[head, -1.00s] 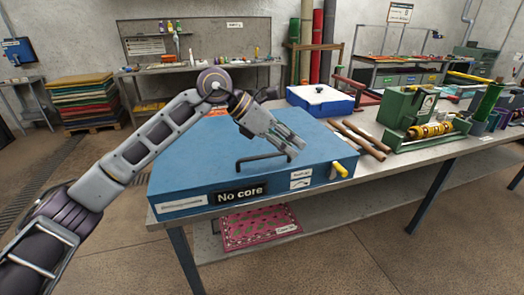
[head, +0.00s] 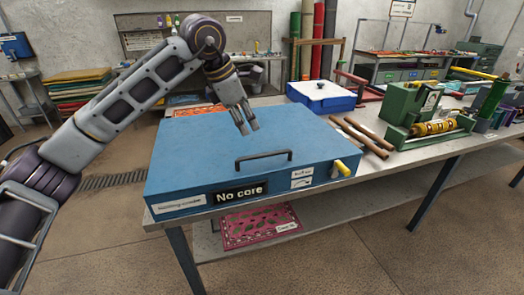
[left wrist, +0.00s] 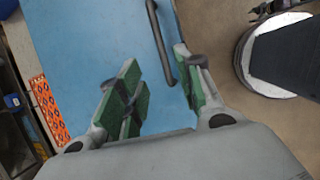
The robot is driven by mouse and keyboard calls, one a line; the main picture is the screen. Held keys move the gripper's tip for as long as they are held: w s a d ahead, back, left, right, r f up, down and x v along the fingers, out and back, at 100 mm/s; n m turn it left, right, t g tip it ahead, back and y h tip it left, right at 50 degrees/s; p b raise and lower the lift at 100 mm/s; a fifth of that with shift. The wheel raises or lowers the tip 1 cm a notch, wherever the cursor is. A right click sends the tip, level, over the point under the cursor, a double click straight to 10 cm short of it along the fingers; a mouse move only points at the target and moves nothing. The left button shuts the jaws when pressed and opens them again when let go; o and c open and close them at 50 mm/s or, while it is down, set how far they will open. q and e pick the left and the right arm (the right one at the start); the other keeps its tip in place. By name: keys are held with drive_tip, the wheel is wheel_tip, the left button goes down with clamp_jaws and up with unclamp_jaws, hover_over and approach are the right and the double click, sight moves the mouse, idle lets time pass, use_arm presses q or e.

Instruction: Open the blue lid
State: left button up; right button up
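The blue lid (head: 200,150) is the broad flat top of a low blue box on the workbench, and it lies shut. A black bar handle (head: 263,158) stands near its front edge; it also shows in the left wrist view (left wrist: 158,40). The front carries a "No core" sign (head: 240,192) and a yellow knob (head: 339,168) at the right corner. My left gripper (head: 246,129) is above the lid, behind the handle and apart from it. Its green-padded fingers (left wrist: 158,95) are spread and empty. My right gripper is not in view.
A blue box with a white lid (head: 321,92) stands behind to the right. Wooden rods (head: 362,137) and a green machine (head: 412,110) lie right of the blue box. A pink patterned rug (head: 260,228) rests on the lower shelf.

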sight(262, 155)
use_arm(q)
drive_tip(key=shift+f, duration=0.1)
drive_tip(key=shift+b+x, duration=0.3)
drive_tip(key=shift+x, duration=6.55)
clamp_jaws()
